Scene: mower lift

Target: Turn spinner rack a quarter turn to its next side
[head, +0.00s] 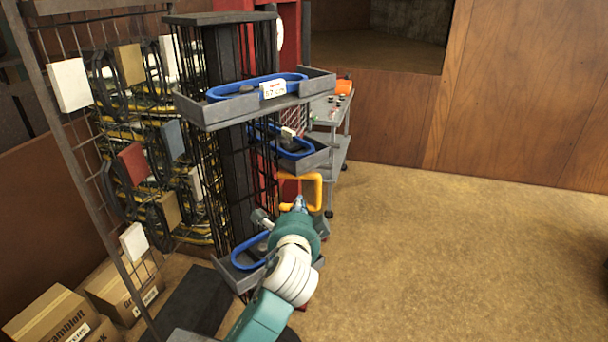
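The spinner rack (236,130) stands upright left of centre, a dark column with wire-grid sides. Its grey trays at different heights, such as the top tray (215,112), hold blue loops (245,88). A white tag with print (273,89) is on the top tray. A yellow handle (318,190) sticks out on the rack's right side, between the middle and lower trays. My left gripper (299,203) is at the lower bar of this handle and overlaps it in the picture. Its fingers are too small to tell whether they grip or touch it. My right gripper is not in view.
A wire wall rack (75,130) with hanging belts and coloured cards stands close on the left. Cardboard boxes (120,285) lie below it. A grey cart (330,140) stands behind the spinner rack.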

